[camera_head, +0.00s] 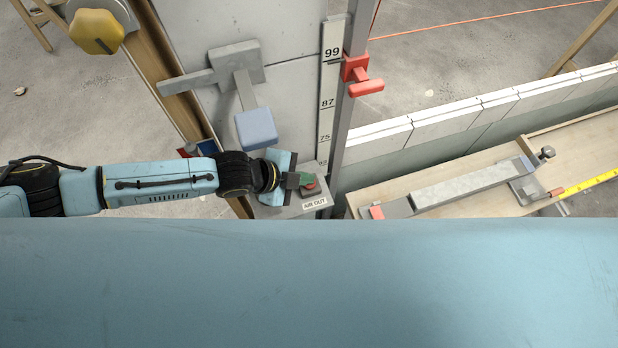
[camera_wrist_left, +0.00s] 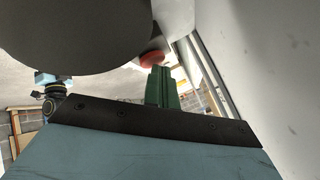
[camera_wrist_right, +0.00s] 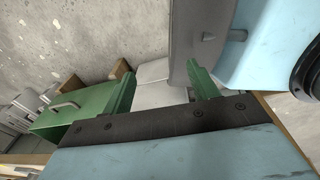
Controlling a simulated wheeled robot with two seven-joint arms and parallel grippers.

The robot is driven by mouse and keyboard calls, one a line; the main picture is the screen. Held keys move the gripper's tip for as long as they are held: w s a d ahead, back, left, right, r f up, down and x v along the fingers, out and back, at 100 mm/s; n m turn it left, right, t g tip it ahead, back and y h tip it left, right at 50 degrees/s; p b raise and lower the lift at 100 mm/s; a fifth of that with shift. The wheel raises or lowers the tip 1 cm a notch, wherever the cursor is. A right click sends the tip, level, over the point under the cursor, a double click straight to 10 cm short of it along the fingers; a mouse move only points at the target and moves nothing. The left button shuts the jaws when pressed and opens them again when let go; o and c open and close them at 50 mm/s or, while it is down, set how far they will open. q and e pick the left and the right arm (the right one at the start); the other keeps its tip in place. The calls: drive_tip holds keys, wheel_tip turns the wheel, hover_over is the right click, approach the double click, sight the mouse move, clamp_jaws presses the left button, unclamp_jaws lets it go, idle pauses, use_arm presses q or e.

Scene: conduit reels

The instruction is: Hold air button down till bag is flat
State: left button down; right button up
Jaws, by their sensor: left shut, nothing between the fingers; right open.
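The red air button (camera_head: 310,187) sits on a small grey block with an AIR OUT label (camera_head: 314,203), at the foot of the upright scale. My left gripper (camera_head: 302,181) is shut and empty, its green fingertips right at the button. The left wrist view shows the closed fingers (camera_wrist_left: 158,72) meeting the red button (camera_wrist_left: 152,58); how far it is pressed I cannot tell. I cannot make out the bag for sure in any view. My right gripper (camera_wrist_right: 163,88) is open and empty in the right wrist view, and out of the head view.
A grey lever with a blue end (camera_head: 256,128) hangs just above my left gripper. A red clamp (camera_head: 360,78) is on the upright post. A wooden tray (camera_head: 400,181) lies right. A green case (camera_wrist_right: 70,125) shows in the right wrist view.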

drive_tip(key=shift+a, duration=0.15)
drive_tip(key=shift+a, duration=0.45)
drive_tip(key=shift+d, duration=0.2)
drive_tip(key=shift+d, duration=0.35)
drive_tip(key=shift+a, duration=0.2)
idle(0.3)
drive_tip(key=shift+a, duration=0.35)
